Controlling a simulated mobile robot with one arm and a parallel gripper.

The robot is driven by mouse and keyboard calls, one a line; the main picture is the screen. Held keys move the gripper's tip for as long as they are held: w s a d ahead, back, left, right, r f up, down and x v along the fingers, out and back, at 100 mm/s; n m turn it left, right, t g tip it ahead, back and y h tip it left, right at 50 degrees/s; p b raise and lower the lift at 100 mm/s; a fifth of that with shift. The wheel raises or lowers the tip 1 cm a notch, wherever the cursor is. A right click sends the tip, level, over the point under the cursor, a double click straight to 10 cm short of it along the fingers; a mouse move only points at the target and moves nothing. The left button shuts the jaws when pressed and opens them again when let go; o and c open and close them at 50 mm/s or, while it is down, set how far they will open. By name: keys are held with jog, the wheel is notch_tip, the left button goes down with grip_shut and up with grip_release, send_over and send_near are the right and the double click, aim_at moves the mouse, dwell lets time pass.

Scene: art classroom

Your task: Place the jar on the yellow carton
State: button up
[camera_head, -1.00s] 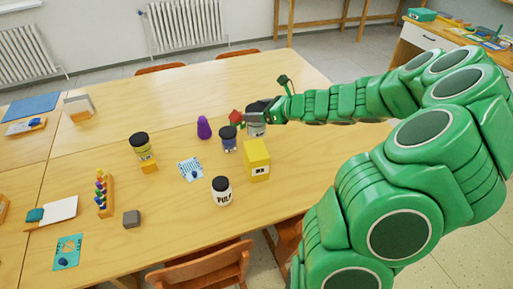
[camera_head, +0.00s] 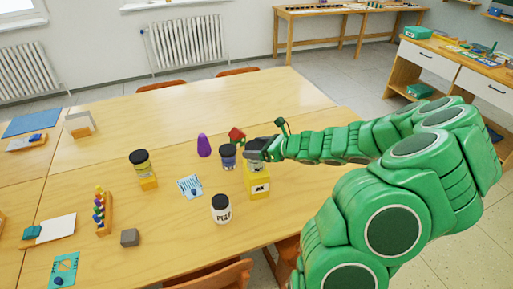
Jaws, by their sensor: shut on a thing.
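My gripper (camera_head: 256,147) is at the middle right of the table, shut on a jar (camera_head: 256,163) with a dark lid and a pale greyish body. The fingers and wrist hide part of this jar. The yellow carton (camera_head: 258,188) stands on the table directly below it, with a small dark print on its front. The jar is upright over the carton's top. I cannot tell whether its base touches the carton or hangs just above it.
A yellow jar (camera_head: 141,164) stands further left. A grey block (camera_head: 130,237) lies near the front.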

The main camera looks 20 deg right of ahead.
jog(key=shift+f, duration=0.1)
jog(key=o, duration=1.6)
